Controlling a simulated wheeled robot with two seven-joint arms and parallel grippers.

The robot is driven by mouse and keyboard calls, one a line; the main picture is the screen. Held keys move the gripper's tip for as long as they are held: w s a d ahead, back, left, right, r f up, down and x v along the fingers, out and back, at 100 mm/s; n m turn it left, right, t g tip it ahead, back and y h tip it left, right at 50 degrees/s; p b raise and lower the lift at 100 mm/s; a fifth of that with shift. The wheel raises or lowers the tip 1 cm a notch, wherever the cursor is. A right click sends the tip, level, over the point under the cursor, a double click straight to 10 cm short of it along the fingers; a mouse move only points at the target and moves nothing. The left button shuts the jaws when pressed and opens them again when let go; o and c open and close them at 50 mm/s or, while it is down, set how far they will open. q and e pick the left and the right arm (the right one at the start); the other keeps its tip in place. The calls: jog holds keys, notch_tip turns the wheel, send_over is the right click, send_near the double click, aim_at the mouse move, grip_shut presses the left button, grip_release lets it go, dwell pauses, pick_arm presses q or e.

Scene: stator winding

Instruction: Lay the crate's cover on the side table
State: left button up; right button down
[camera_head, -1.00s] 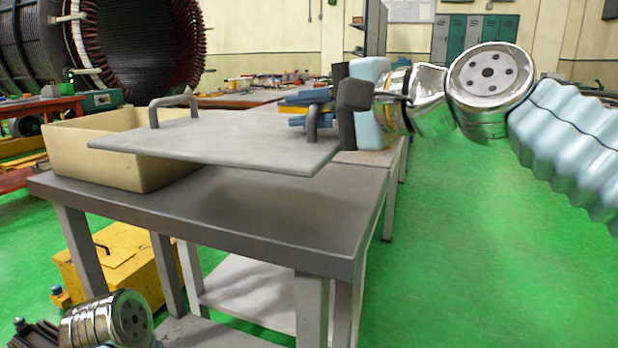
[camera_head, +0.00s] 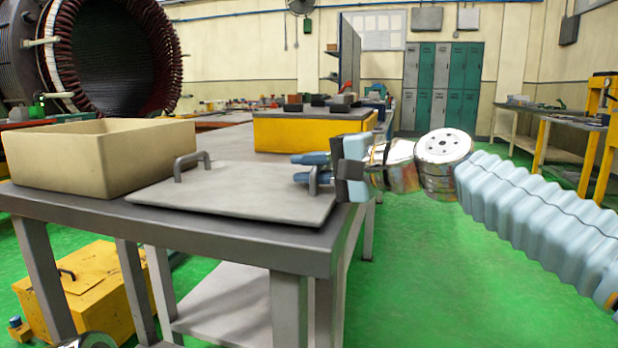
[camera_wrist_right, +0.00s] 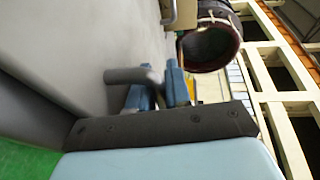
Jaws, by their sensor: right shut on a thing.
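The crate's cover (camera_head: 245,190) is a flat grey plate with two bar handles. In the head view it lies level at the table top, its underside touching it or very nearly; I cannot tell which. My right gripper (camera_head: 308,169) is shut on the cover's right handle (camera_head: 313,181). The wrist view also shows that handle (camera_wrist_right: 128,75) between the blue fingers (camera_wrist_right: 158,88). The left handle (camera_head: 190,163) is free. The open beige crate (camera_head: 100,165) stands left of the cover; its floor is hidden. The grey side table (camera_head: 180,222) is under both. My left gripper is out of view.
A yellow box (camera_head: 285,135) with dark parts on top stands behind the cover. A large stator (camera_head: 105,60) is at the back left.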

jog(key=shift+r, duration=0.15)
jog(key=c, duration=1.1)
grip_release()
jog(key=shift+o, duration=0.2)
jog(key=v, duration=1.2)
jog(key=shift+s, duration=0.1)
